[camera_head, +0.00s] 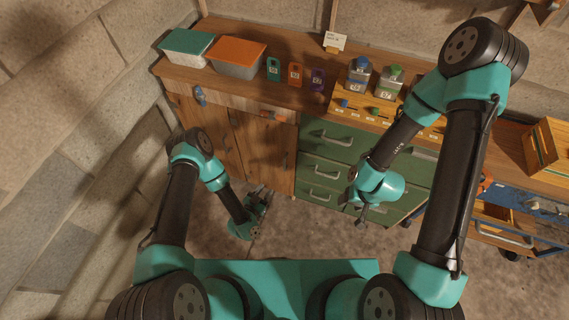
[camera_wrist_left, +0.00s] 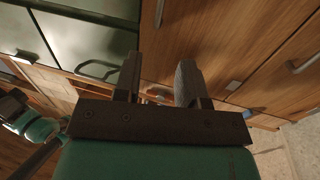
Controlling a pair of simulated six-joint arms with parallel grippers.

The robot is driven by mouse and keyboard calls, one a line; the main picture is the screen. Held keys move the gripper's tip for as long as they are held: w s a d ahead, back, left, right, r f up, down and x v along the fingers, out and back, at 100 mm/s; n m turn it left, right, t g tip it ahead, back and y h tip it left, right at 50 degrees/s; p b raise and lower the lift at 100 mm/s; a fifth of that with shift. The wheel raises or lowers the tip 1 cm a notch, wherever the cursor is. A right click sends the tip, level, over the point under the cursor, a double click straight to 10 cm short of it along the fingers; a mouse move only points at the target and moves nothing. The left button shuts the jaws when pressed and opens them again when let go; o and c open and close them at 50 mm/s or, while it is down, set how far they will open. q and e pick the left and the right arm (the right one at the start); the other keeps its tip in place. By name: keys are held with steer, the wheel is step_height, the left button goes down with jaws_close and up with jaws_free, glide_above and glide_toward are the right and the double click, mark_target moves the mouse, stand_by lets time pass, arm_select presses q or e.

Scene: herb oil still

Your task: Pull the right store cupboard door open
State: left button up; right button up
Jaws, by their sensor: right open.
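The right store cupboard door (camera_head: 262,150) is a brown wooden panel left of the green drawers, and it looks shut. Its upright handle (camera_head: 285,161) is near its right edge; a metal handle also shows at the top of the left wrist view (camera_wrist_left: 159,12). My left gripper (camera_head: 264,193) is low in front of this door. In the left wrist view its two dark fingers (camera_wrist_left: 159,68) are apart with nothing held between them, and the handle is beyond their tips. My right gripper (camera_head: 361,208) is open and empty in front of the green drawers.
The left cupboard door (camera_head: 222,145) stands beside it and looks shut. Green drawers (camera_head: 325,160) with bar handles adjoin on the right. The worktop holds a teal-lidded bin (camera_head: 185,45), an orange-lidded bin (camera_head: 236,58) and jars. A blue cart (camera_head: 520,205) stands far right.

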mark_target(284, 164)
arm_select(q)
steer(key=x, duration=1.6)
steer(key=shift+c, duration=0.3)
steer(key=shift+r, duration=0.1)
jaws_close()
